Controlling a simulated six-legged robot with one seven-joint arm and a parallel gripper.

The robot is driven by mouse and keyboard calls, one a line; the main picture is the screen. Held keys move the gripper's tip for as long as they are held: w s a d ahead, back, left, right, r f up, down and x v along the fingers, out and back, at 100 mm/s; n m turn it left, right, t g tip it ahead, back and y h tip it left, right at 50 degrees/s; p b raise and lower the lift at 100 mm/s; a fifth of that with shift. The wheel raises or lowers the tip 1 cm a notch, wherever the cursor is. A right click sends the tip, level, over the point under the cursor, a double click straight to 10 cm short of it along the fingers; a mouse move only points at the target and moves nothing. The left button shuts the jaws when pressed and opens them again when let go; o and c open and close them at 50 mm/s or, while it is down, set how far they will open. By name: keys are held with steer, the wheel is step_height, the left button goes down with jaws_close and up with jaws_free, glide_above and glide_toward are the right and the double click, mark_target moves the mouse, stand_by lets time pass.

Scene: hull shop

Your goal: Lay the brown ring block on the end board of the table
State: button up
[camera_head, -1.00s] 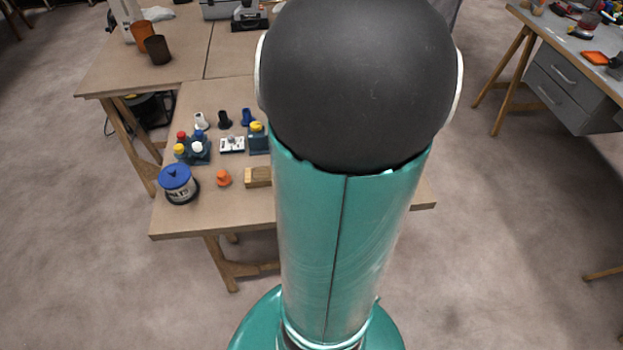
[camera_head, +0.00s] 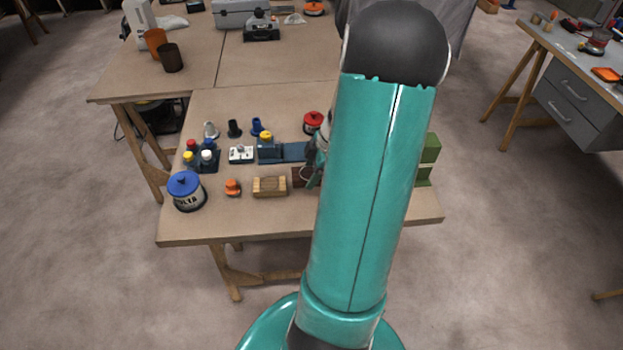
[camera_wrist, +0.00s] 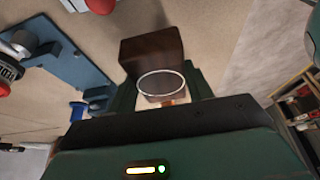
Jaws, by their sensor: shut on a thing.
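The brown ring block (camera_wrist: 150,56) is between the fingers of my gripper (camera_wrist: 163,92) in the wrist view, with a pale-rimmed dark round opening facing the camera. My gripper is shut on it. In the head view my gripper (camera_head: 313,168) is partly hidden behind my arm, and a bit of the brown block (camera_head: 298,177) shows at its left. The tan table (camera_head: 200,226) has a near board and further boards behind a seam. The block is over the near board; I cannot tell whether it touches.
Left of the block are a light wooden block (camera_head: 269,186), an orange knob (camera_head: 233,187) and a blue-lidded tin (camera_head: 186,190). A green block (camera_head: 429,150) is right of my arm.

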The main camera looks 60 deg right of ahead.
steer(key=shift+w+d+f, duration=0.25)
steer(key=shift+d+f, duration=0.05)
steer(key=shift+f, duration=0.15)
steer(key=shift+w+d+f, duration=0.2)
steer(key=shift+d+f, duration=0.1)
steer(key=shift+f, duration=1.65)
steer(key=shift+f, duration=0.15)
steer(key=o, duration=1)
